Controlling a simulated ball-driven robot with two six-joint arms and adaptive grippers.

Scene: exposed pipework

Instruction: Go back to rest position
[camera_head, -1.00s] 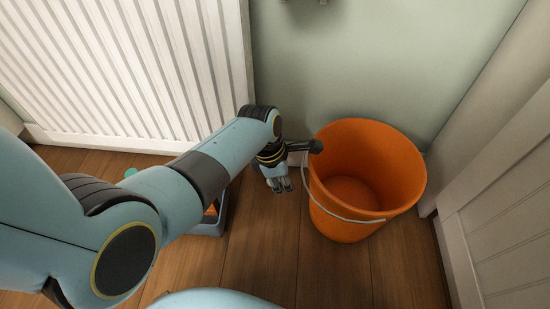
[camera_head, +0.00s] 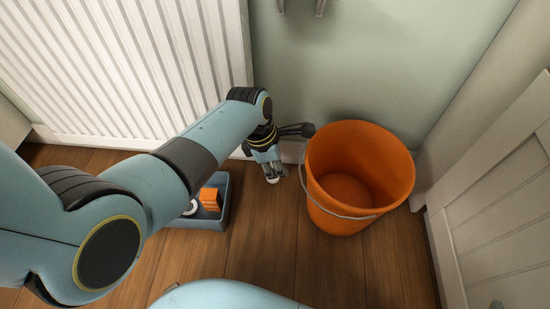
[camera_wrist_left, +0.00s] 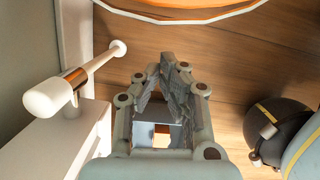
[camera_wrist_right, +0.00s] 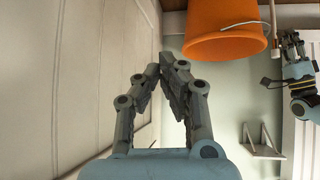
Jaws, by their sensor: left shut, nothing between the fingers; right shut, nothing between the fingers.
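My left gripper (camera_head: 273,175) is shut and empty. In the head view it hangs just left of the orange bucket (camera_head: 345,218), near the radiator's lower right corner, apart from the bucket. Its fingers meet at the tips in the left wrist view (camera_wrist_left: 174,65). My right gripper (camera_wrist_right: 167,62) is shut and empty in its own wrist view; it is outside the head view. The right wrist view also shows the bucket (camera_wrist_right: 222,42) and, at the right edge, my left gripper (camera_wrist_right: 292,45).
A white radiator (camera_head: 130,70) stands on the left against the green wall. A blue-grey tray (camera_head: 222,222) holding an orange block (camera_head: 210,198) sits on the floor, partly behind my left arm. A white panelled door (camera_head: 500,220) lies to the right. Wall brackets (camera_head: 319,6) show above.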

